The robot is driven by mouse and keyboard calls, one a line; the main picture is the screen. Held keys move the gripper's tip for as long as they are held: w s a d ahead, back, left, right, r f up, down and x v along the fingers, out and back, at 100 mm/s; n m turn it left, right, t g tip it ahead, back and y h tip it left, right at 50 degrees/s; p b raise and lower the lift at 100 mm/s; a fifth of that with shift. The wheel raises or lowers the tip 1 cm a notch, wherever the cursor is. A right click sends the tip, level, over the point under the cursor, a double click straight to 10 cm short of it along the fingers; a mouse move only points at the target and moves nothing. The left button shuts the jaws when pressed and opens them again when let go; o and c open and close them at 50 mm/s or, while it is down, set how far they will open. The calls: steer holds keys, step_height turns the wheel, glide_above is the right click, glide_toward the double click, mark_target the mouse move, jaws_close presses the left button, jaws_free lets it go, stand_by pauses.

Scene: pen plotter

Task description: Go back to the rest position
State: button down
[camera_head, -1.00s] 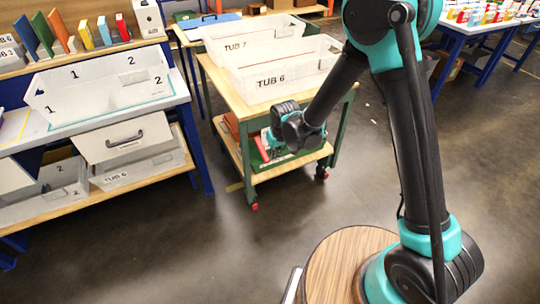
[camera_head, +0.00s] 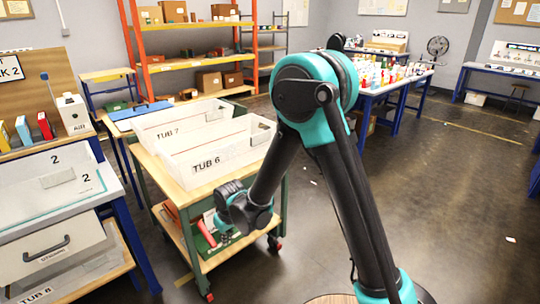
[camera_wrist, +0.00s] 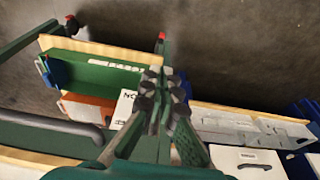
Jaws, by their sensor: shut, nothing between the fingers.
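My gripper (camera_wrist: 158,84) is shut and empty in the wrist view, its dark fingertips together in front of a green box on the trolley's lower shelf. In the head view my arm is bent, with the elbow high and the forearm reaching down to the left. The wrist there hangs beside the near side of the trolley (camera_head: 160,163). The fingers are hard to make out in that view.
TUB 6 (camera_head: 205,163) and TUB 7 (camera_head: 166,132) stand on the trolley's top. A workbench with a drawer (camera_head: 62,250) is at the left. A shelf rack (camera_head: 178,68) stands behind. The floor (camera_head: 450,200) at the right is mostly clear.

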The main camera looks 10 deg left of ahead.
steer(key=w+d+r+m, duration=0.1)
steer(key=d+r, duration=0.2)
steer(key=d, duration=0.4)
steer(key=w+d+r+m+t, duration=0.1)
steer(key=d+r+m, duration=0.15)
steer(key=d, duration=0.45)
steer(key=w+d+r+m, duration=0.1)
steer(key=w+d+r, duration=0.15)
steer(key=d, duration=0.55)
steer(key=s+d+m, duration=0.1)
steer(key=s+d, duration=0.3)
steer(key=d, duration=0.3)
steer(key=s+d+r+m+t+h, duration=0.1)
steer(key=s+d+m, duration=0.1)
steer(key=s+d, duration=0.2)
steer(key=s+d+r+m+h, duration=0.1)
steer(key=s+d+m, duration=0.1)
steer(key=d, duration=0.8)
steer(key=shift+s+r, duration=0.25)
steer(key=shift+s, duration=0.65)
